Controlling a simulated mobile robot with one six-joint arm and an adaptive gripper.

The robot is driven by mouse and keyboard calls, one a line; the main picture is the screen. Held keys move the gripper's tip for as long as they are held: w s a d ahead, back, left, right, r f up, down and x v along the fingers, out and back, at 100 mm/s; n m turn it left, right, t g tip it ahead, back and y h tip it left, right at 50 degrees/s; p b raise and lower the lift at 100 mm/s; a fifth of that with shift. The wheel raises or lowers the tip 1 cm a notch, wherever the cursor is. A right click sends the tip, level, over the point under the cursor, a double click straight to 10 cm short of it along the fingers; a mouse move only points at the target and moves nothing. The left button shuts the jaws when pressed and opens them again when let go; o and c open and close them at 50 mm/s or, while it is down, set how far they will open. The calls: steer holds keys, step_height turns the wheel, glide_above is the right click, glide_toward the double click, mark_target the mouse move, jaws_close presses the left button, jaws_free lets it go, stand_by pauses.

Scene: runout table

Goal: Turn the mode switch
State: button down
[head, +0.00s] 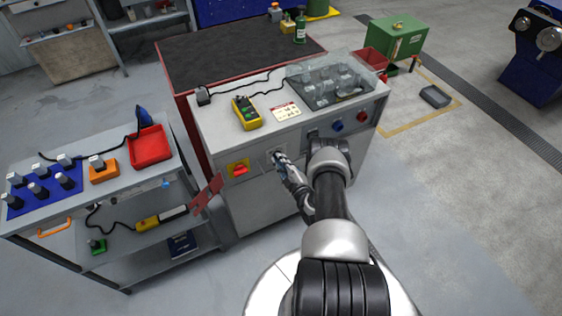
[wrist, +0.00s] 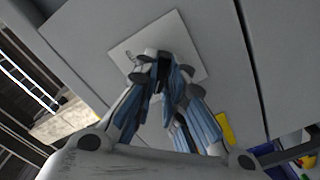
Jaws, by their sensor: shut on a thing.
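The mode switch has a light square plate (wrist: 188,37) on the grey cabinet front. In the wrist view my gripper (wrist: 163,68) is against this plate, its fingers with blue pads closed on the small dark switch knob (wrist: 164,62). The fingers hide most of the knob, so its pointing direction cannot be told. In the head view my gripper (head: 279,157) reaches the cabinet front, right of a red switch on a yellow plate (head: 239,169), and the plate (head: 270,155) is partly covered.
The cabinet (head: 215,120) carries a yellow handheld unit (head: 246,113) and a clear cover (head: 330,80) on top. Blue (head: 337,126) and red (head: 362,116) round fittings sit to the right. A red tag (head: 208,192) hangs at the left. A trolley with a red tray (head: 150,147) stands left.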

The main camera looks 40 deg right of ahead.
steer(key=c, duration=1.7)
jaws_free()
steer(key=shift+s, duration=0.1)
steer(key=v, duration=1.1)
steer(key=shift+s+a, duration=0.2)
steer(key=shift+s, duration=0.15)
